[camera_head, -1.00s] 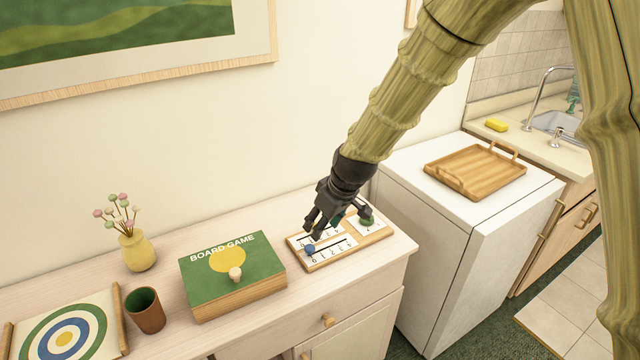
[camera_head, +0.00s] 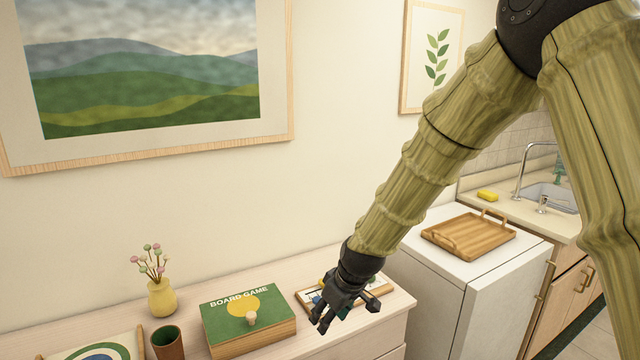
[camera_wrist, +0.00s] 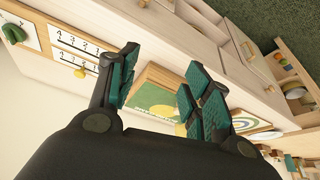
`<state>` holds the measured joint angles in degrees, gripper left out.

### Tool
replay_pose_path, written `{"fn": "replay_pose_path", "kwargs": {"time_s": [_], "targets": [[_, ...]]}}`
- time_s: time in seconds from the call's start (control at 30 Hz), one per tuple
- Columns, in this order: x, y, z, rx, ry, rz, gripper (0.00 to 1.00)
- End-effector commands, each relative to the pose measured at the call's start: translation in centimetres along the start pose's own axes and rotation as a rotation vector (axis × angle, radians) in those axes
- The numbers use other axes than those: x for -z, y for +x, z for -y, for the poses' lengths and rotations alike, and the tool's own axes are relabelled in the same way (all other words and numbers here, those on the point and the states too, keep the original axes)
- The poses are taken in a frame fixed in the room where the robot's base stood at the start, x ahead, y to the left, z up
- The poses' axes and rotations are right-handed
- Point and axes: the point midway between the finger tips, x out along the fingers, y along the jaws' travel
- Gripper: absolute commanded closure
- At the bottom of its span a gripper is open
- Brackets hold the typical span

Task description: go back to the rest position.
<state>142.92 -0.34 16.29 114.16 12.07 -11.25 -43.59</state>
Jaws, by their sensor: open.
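My gripper (camera_head: 325,316) is open and empty in the head view, above the right part of the light wooden cabinet top. It is in front of the scoring board (camera_head: 388,289), which it partly hides. In the wrist view my gripper (camera_wrist: 160,88) shows its two green-padded fingers spread apart with nothing between them. Beyond the fingers lies the green board game box (camera_wrist: 155,97). The scoring board (camera_wrist: 62,45) with its number strips shows at the upper left there, with a green knob (camera_wrist: 14,33) on it.
The board game box (camera_head: 222,322) lies left of my gripper. A yellow flower vase (camera_head: 162,298), a brown cup (camera_head: 167,343) and a target board (camera_head: 75,354) stand further left. A wooden tray (camera_head: 470,238) lies on the white appliance (camera_head: 490,268) at right. Framed pictures hang on the wall.

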Motion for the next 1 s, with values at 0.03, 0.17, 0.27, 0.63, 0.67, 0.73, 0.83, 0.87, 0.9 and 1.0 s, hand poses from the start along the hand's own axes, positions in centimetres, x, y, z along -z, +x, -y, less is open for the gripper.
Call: {"fn": "replay_pose_path", "kwargs": {"time_s": [0.03,0.17,0.27,0.63,0.67,0.73,0.83,0.87,0.9,1.0], "targets": [[-0.9,0.6,-0.1,0.000,0.015,0.008,0.51],[-3.1,2.0,-0.7,-0.007,0.055,0.021,0.51],[-4.9,3.2,-0.8,-0.011,0.085,0.034,0.51],[-14.9,9.9,0.1,-0.033,0.242,0.109,0.51],[-16.3,10.6,0.2,-0.037,0.263,0.118,0.51],[-19.7,12.3,0.9,-0.045,0.311,0.142,0.51],[-24.6,14.2,2.0,-0.058,0.379,0.174,0.51],[-26.0,14.7,2.4,-0.062,0.400,0.183,0.51],[-27.9,15.3,2.9,-0.068,0.427,0.195,0.51],[-32.7,16.5,4.4,-0.081,0.491,0.226,0.51]]}}
